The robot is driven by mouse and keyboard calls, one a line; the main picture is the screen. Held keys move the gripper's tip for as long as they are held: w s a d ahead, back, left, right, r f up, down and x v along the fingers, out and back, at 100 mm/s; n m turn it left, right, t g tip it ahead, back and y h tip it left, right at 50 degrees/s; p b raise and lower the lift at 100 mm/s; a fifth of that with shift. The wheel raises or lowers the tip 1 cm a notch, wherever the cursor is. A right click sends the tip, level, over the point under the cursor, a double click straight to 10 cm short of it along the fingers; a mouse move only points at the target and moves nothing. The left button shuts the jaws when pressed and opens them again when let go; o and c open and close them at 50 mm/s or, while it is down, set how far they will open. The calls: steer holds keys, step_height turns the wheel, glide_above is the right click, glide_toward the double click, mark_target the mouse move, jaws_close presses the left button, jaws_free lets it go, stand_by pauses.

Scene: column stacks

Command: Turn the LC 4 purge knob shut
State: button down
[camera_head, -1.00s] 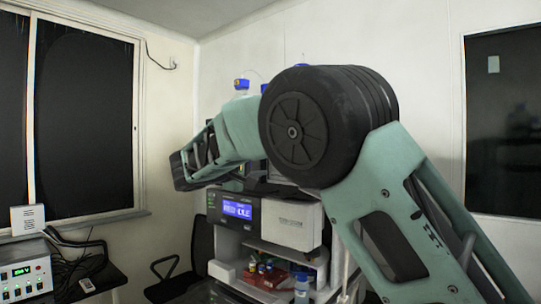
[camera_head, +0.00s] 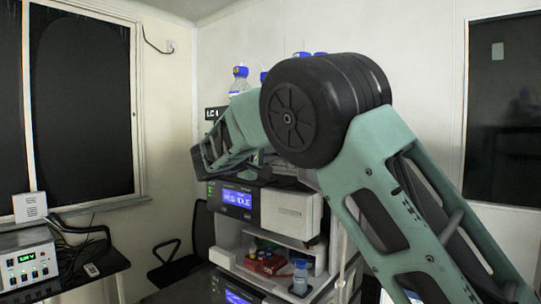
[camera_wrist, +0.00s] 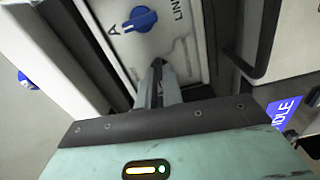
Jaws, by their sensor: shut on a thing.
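A blue knob (camera_wrist: 140,19) sits on a pale panel marked "A" and "LINE" in the wrist view, just beyond my fingertips. A second blue knob (camera_wrist: 28,80) shows at the left edge on another pale surface. No "LC 4" marking is legible, so I cannot tell which is the purge knob. My gripper (camera_wrist: 158,66) points at the pale panel below the first knob, apart from it in the picture. Its fingers are close together on something hidden between them. In the head view my arm hides the gripper tips and the knobs.
The instrument stack (camera_head: 290,213) has a lit blue screen (camera_head: 237,196) and a shelf of small bottles (camera_head: 300,277). A bottle with a blue cap (camera_head: 240,80) stands on top. A dark handle (camera_wrist: 262,45) is right of my fingers. A control box (camera_head: 27,262) stands at left.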

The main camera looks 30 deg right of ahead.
steer(key=shift+f+b, duration=0.25)
steer(key=shift+b, duration=0.6)
steer(key=shift+f+m+b, duration=0.1)
steer(key=shift+m+b, duration=0.3)
steer(key=shift+b, duration=0.2)
steer(key=m+b, duration=0.1)
steer(key=b, duration=0.4)
steer(key=shift+f+m, duration=0.2)
steer(key=shift+m, duration=0.2)
steer(key=m+b, duration=0.4)
steer(key=b, duration=0.5)
steer(key=shift+m+b, duration=0.3)
steer(key=shift+m, duration=0.1)
steer(key=m+b, duration=0.4)
steer(key=shift+r+b, duration=0.3)
steer(key=shift+b, duration=0.1)
steer(key=m+b, duration=0.2)
steer(key=m, duration=0.3)
steer(key=shift+r, duration=0.2)
steer(key=shift+m, duration=0.4)
